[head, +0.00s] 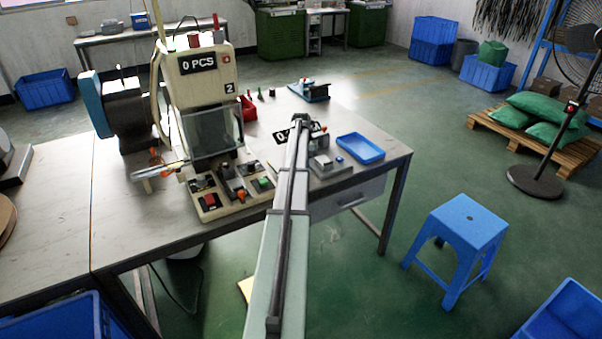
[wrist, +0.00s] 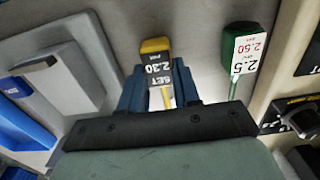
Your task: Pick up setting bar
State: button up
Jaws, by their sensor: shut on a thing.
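The setting bar (wrist: 155,46) has a yellow end and a tag reading "SET 2.30 mm", seen upside down in the wrist view. My gripper (wrist: 160,85) has blue fingers on both sides of it and is shut on it. The tag and the dark bracket of my gripper hide part of the grip. I cannot tell whether the bar touches the table. In the head view my arm covers the bar and the fingers.
A green bar (wrist: 242,60) tagged 2.50 lies close on the right in the wrist view. A grey block (wrist: 68,80) is on the left. In the head view a blue tray (head: 343,155) stands near the table's right edge and a press machine (head: 205,85) stands left.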

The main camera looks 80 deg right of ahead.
grip_shut()
